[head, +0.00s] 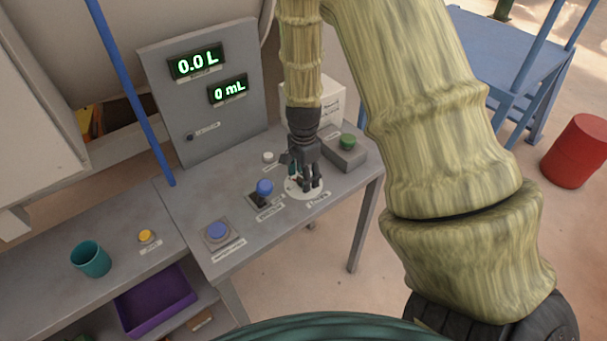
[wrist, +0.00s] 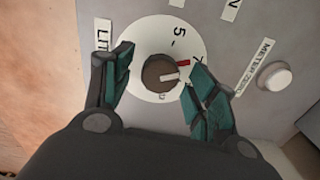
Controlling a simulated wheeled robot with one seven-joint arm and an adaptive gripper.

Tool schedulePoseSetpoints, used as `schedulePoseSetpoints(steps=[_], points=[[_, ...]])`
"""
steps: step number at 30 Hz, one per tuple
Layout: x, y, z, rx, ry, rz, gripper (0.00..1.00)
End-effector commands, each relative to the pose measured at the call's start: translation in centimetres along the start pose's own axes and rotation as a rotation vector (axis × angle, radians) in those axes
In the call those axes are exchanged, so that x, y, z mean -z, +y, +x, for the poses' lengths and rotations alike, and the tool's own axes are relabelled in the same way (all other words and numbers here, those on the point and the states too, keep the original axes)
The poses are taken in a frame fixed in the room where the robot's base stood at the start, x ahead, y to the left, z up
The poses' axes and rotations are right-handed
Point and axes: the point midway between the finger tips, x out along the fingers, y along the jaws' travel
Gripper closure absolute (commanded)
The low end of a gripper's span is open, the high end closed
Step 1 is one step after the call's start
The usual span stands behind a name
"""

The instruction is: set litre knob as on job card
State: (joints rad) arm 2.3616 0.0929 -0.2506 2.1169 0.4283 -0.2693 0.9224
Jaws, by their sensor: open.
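The litre knob (wrist: 155,74) is a small brown round knob on a white dial disc (wrist: 140,88) in the wrist view. Its white pointer mark points right in that view, a little below a red tick on the disc. A "5" is readable; another numeral is partly covered by a finger. My gripper (wrist: 160,68) is open, one finger on each side of the knob, with gaps visible. In the head view my gripper (head: 304,182) is over the white dial disc (head: 291,187) and hides the knob. The displays (head: 197,61) read 0.0 L and 0 mL (head: 229,90).
A white meter zero button (wrist: 274,77) lies right of the dial. On the bench are a blue lever knob (head: 264,187), a blue push button (head: 217,230) and a green button (head: 348,141). A teal cup (head: 91,259) and yellow button (head: 147,236) are at left.

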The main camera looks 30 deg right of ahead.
Motion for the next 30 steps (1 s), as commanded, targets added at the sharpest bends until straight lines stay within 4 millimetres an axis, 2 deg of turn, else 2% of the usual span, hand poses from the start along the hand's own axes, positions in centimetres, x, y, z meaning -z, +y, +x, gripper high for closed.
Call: schedulePoseSetpoints(steps=[4, 5, 12, 22, 30], points=[[0.0, 0.0, 0.01, 0.0, 0.0, 0.0, 0.42], [-0.01, 0.0, 0.01, 0.0, 0.0, 0.0, 0.46], [-0.01, 0.01, 0.0, 0.0, 0.0, 0.0, 0.89], [-0.01, 0.01, -0.06, -0.001, 0.0, -0.034, 0.89], [-0.02, 0.01, -0.14, -0.001, -0.001, -0.188, 0.89]])
